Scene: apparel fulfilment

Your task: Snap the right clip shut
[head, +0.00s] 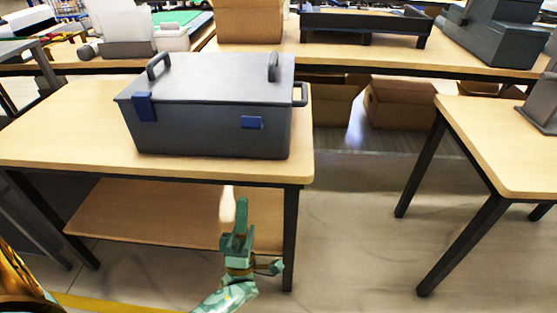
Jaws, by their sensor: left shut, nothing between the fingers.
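A dark grey box (205,135) with a lighter grey lid (215,75) stands on the near table; the lid lies down on it. The left blue clip (145,107) spans the lid's front edge near the left corner. The right blue clip (251,122) is smaller in view and sits on the front wall, apart from and below the lid's edge. My left gripper (241,207) is green, shut and empty. It points up in front of the table, below the tabletop edge and below the right clip, touching nothing that I can see. My right gripper is out of view.
The near table (60,125) has a lower shelf (150,212) and dark legs, one just right of my gripper. Another table (510,145) stands at the right, with open floor (370,240) between. A back table holds a cardboard box (250,22) and a dark tray (365,25).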

